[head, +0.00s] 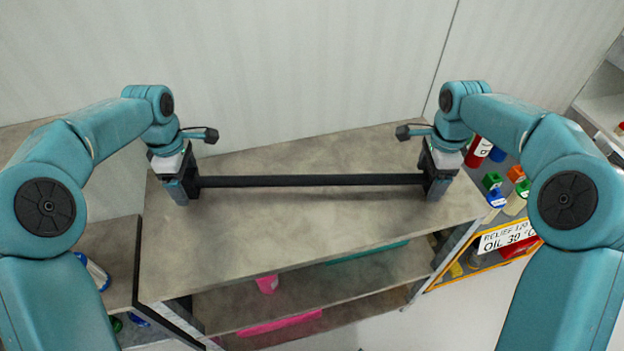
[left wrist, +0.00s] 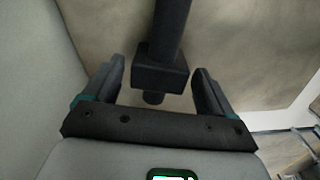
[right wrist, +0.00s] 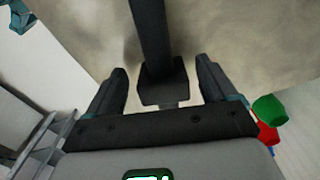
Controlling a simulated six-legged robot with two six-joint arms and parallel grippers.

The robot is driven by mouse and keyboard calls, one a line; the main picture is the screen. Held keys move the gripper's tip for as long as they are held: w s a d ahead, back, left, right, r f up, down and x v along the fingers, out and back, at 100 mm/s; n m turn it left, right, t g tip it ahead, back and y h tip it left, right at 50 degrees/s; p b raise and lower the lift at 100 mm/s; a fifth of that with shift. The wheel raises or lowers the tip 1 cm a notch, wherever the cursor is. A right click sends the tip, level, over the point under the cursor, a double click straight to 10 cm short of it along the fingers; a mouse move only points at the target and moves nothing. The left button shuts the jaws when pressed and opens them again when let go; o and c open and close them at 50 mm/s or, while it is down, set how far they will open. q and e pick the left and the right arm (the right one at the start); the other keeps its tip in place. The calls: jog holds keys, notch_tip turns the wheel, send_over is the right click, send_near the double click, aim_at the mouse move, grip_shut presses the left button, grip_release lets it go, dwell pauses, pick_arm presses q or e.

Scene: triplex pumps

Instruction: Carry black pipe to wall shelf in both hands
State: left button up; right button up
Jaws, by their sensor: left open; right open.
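The black pipe (head: 310,181) lies level, running left to right along the top of the grey shelf unit (head: 250,235), with a square block near each end. My left gripper (head: 190,190) is open at the pipe's left end. In the left wrist view the pipe's end block (left wrist: 160,75) sits between the spread fingers, with a gap on each side. My right gripper (head: 432,188) is open at the right end. In the right wrist view that end block (right wrist: 163,88) also sits between the spread fingers, apart from them. Whether the pipe touches the top is unclear.
A pale wall (head: 300,70) stands behind the unit. Lower boards hold a pink cup (head: 267,284) and a pink tray (head: 280,324). At right are coloured bottles and a sign reading OIL (head: 507,236). A lower grey surface (head: 110,260) adjoins on the left. The front of the top is clear.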

pick_arm(q)
jog(key=shift+w+f, duration=0.15)
jog(key=shift+w, duration=0.05)
pick_arm(e)
jog(key=shift+w+f, duration=0.2)
pick_arm(q)
jog(key=shift+s, duration=0.1)
jog(key=c, duration=0.6)
pick_arm(e)
jog(key=shift+s+r, duration=0.1)
jog(key=c, duration=0.6)
pick_arm(q)
grip_shut()
pick_arm(e)
grip_shut()
pick_arm(q)
jog(key=shift+r, duration=0.2)
pick_arm(e)
jog(key=shift+r, duration=0.1)
